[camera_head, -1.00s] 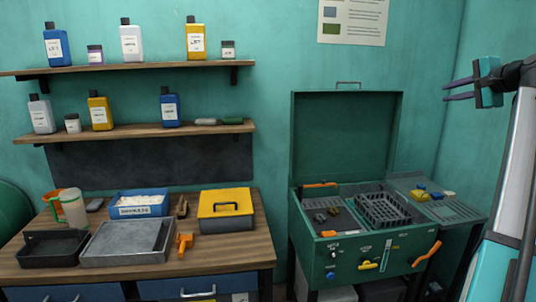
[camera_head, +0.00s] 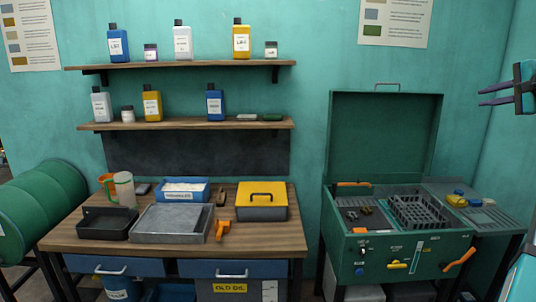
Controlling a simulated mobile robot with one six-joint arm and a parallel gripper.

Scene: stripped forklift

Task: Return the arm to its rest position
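My gripper (camera_head: 500,95) is at the right edge of the view, in front of the teal wall. Its two dark fingers point left and stand apart, with nothing between them. It is raised above the right side of the green parts washer (camera_head: 385,135) and clear of it. My arm is mostly cut off by the right edge; only a teal and white part of it shows at the lower right.
A wooden workbench (camera_head: 265,232) carries trays, a yellow-lidded box (camera_head: 262,213) and a blue bin (camera_head: 182,198). Two shelves (camera_head: 200,64) with bottles hang above. A green drum (camera_head: 45,208) lies at the left. The washer's lid stands open.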

